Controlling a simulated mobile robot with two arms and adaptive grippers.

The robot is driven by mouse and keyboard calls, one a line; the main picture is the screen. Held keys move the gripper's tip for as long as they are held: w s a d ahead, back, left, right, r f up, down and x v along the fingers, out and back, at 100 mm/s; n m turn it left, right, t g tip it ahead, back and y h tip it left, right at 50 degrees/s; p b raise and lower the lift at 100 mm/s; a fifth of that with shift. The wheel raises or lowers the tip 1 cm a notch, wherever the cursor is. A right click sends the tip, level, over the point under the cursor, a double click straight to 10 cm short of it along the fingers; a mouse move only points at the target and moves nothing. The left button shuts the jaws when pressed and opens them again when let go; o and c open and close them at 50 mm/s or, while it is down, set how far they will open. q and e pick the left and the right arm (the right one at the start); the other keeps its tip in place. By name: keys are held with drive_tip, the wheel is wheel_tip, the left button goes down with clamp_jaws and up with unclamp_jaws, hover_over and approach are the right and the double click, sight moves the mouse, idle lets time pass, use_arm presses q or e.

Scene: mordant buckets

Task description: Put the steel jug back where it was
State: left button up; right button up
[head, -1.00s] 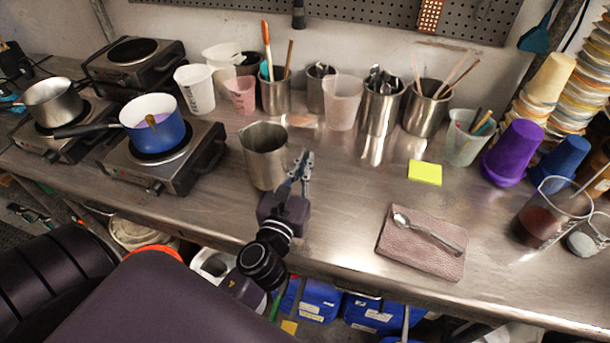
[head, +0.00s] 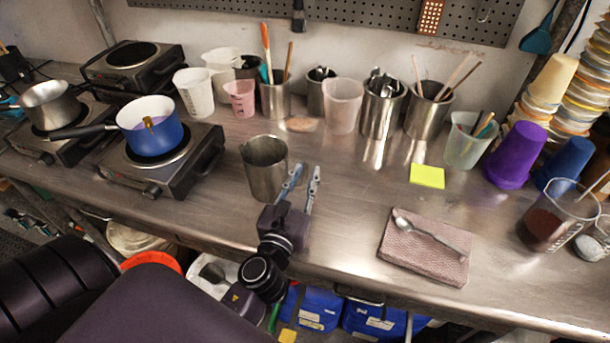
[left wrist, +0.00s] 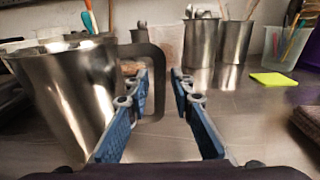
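The steel jug (head: 265,172) stands upright on the steel table (head: 330,225), right of the front hot plate. In the left wrist view the jug (left wrist: 65,100) fills the left side, and its dark handle (left wrist: 157,85) shows between my fingers. My left gripper (head: 304,172) is open beside the jug, on its near right side, with its two blue-grey fingers spread apart. In the left wrist view the open gripper (left wrist: 160,85) has one finger on each side of the handle's outer bar. Whether a finger touches the handle I cannot tell. My right gripper is not in view.
A blue pot (head: 152,125) sits on the front hot plate (head: 190,165) to the left. Cups and steel utensil holders (head: 382,112) line the back. A yellow note (head: 427,176) and a folded cloth (head: 425,255) with a spoon lie right. Table between jug and note is clear.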

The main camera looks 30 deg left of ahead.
use_arm(q)
drive_tip(key=shift+r, duration=0.15)
drive_tip(key=shift+s+d, duration=0.1)
drive_tip(key=shift+s, duration=0.15)
drive_tip(key=b+v, duration=0.1)
drive_tip(key=v, duration=0.2)
drive_tip(key=b+v, duration=0.2)
drive_tip(key=v, duration=0.1)
drive_tip(key=b+v, duration=0.2)
drive_tip(key=v, duration=0.1)
drive_tip(key=shift+s+f, duration=0.25)
drive_tip(key=shift+s, duration=0.15)
drive_tip(key=shift+s+d+r+b, duration=0.2)
drive_tip(key=shift+s+b, duration=0.15)
drive_tip(key=shift+s, duration=0.3)
drive_tip(key=shift+s+r, duration=0.1)
drive_tip(key=shift+s, duration=0.1)
